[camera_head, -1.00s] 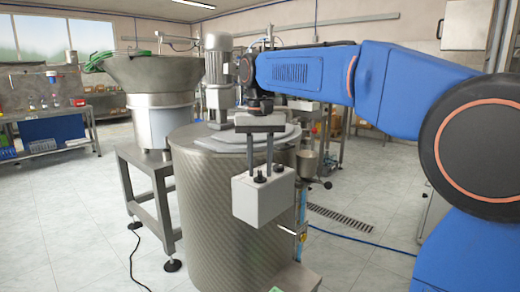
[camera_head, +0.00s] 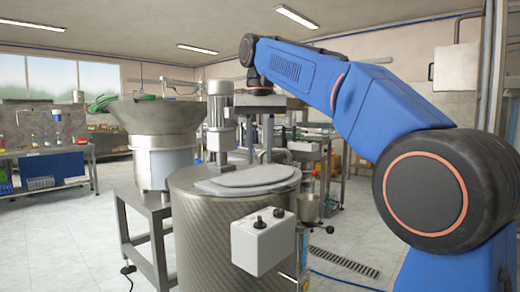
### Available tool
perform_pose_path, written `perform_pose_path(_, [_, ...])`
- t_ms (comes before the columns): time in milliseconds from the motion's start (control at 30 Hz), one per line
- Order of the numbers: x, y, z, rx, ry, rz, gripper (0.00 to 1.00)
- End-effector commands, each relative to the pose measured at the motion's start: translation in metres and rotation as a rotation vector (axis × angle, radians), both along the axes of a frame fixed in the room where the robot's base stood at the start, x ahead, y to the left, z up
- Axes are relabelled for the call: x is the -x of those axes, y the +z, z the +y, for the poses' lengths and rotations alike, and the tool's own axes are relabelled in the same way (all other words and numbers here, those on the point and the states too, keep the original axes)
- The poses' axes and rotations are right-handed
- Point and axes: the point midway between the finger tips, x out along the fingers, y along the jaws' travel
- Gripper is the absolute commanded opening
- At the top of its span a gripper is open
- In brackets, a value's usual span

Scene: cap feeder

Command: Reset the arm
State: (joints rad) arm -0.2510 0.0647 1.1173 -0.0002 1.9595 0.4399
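My blue arm (camera_head: 310,75) reaches from the right side across the upper middle of the view.
A white control box (camera_head: 263,242) with two black knobs is on the tank's front. A bowl feeder (camera_head: 158,118) on a metal stand (camera_head: 150,215) is at the left, beside a grey motor (camera_head: 221,120). A workbench (camera_head: 45,155) stands far left. Floor between them is clear.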

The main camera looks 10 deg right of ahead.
Motion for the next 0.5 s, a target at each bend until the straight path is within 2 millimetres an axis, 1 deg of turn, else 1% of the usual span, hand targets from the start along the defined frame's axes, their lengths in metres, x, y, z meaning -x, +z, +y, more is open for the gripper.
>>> perform_pose_path(133, [0.0001,0.0074,-0.0001,-0.001,0.000,-0.002,0.29])
perform_pose_path(500, [0.0013,0.0078,-0.0009,-0.001,0.000,-0.002,0.29])
